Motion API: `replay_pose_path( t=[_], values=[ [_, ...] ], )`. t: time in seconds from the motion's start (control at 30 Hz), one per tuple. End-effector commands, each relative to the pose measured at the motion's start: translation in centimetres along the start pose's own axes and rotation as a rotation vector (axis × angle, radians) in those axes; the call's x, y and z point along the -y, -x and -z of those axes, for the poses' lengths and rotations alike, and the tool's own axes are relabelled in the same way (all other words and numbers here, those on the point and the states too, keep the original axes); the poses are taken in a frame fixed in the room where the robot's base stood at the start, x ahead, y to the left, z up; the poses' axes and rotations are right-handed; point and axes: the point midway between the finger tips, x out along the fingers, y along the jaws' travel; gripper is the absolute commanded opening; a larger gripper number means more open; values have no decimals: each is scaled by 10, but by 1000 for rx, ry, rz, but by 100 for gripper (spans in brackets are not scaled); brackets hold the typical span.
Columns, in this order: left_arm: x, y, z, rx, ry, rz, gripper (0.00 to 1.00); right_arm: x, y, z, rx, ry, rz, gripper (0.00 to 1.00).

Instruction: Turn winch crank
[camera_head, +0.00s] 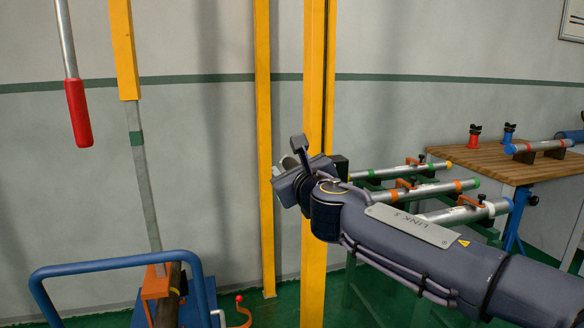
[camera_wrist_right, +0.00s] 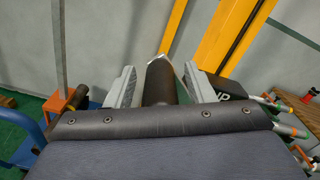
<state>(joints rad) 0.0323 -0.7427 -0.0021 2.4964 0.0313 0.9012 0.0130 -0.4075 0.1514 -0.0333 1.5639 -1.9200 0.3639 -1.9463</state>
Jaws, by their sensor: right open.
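My right gripper (camera_head: 298,175) is open at the yellow post, in the middle of the head view. In the right wrist view the two grey fingers of the gripper (camera_wrist_right: 160,78) stand on either side of a dark round grip (camera_wrist_right: 159,86), which looks like the winch crank's handle. Gaps show between the fingers and the grip, so it is not clamped. A black block (camera_wrist_right: 222,91) with white lettering sits just right of the right finger; it also shows on the post in the head view (camera_head: 341,165). The rest of the crank is hidden. My left gripper is not in view.
Yellow posts (camera_head: 313,270) stand right behind the gripper. Pipes on a rack (camera_head: 430,190) and a wooden bench (camera_head: 490,158) stand at right. A red-gripped lever (camera_head: 78,112) hangs at left above a blue-framed cart (camera_head: 120,262).

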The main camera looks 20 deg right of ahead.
Motion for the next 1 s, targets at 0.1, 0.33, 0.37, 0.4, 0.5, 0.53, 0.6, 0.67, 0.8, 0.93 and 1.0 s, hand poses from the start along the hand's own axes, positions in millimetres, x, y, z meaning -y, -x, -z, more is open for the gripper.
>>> replay_pose_path(
  t=[0.1, 0.33, 0.37, 0.4, 0.5, 0.53, 0.6, 0.67, 0.8, 0.93, 1.0],
  values=[
    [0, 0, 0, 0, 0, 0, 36, 0, 0, 0, 0, 0, 0, 41],
    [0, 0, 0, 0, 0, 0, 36, 0, 0, 0, 0, -1, 0, 11],
    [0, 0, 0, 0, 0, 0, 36, 0, 0, 0, 0, -1, 0, 7],
    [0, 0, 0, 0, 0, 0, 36, 0, 0, 0, 0, -1, 0, 2],
    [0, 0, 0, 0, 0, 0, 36, 0, 0, 0, 0, -1, 0, 0],
    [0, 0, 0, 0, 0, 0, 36, 0, 0, 0, 0, -1, 0, 0],
    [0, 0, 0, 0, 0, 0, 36, 0, 0, 0, 0, 0, 0, 0],
    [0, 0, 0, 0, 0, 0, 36, -2, 0, 0, 0, 4, -1, 0],
    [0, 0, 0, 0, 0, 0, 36, -8, 0, 0, -1, 25, -2, 0],
    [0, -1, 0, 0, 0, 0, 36, -12, 0, 1, -2, 39, -3, 0],
    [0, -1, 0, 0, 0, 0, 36, -15, 0, 2, -2, 47, -4, 0]
  ],
)
